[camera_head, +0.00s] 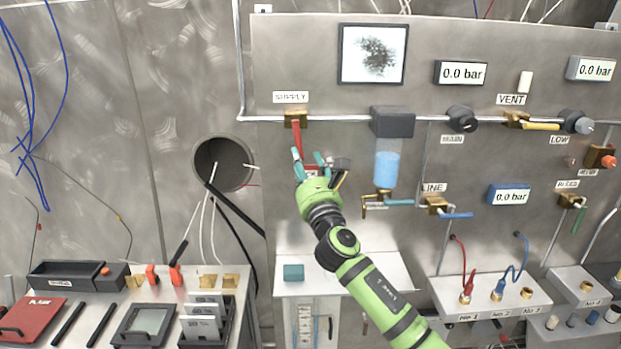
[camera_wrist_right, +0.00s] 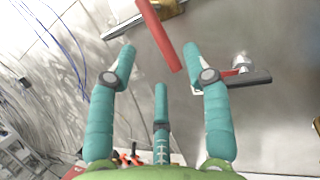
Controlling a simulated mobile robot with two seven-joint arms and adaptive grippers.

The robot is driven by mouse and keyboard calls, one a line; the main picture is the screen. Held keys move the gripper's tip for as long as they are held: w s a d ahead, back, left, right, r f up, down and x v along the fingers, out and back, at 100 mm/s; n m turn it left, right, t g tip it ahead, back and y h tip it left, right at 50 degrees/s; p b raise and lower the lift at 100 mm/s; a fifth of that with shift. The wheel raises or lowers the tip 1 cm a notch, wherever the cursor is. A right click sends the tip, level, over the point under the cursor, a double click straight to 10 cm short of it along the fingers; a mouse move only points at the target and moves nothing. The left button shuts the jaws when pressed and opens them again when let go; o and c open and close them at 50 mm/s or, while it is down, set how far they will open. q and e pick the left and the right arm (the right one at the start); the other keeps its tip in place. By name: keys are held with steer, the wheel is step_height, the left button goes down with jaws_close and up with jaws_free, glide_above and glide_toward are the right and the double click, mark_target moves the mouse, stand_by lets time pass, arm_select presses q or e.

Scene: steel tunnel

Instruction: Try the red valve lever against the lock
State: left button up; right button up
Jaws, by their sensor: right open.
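The red valve lever (camera_head: 297,136) hangs down from a brass valve (camera_head: 295,119) under the SUPPLY label. In the right wrist view the red lever (camera_wrist_right: 158,34) slants down, its lower end between and beyond my fingertips. My right gripper (camera_head: 308,158) is open just below the lever; its teal fingers also show in the right wrist view (camera_wrist_right: 159,53). Contact with the lever cannot be told. A dark bar with a small red part (camera_wrist_right: 246,76) shows beside the right finger; I cannot tell whether it is the lock. My left gripper is out of view.
A round hole (camera_head: 224,164) with cables opens left of the valve. A blue-filled filter bowl (camera_head: 387,165) hangs to the right. A steel pipe (camera_head: 345,118) runs across the panel. A bench (camera_head: 235,285) with tools stands at lower left.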

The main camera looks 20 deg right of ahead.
steer(key=shift+v, duration=2.3)
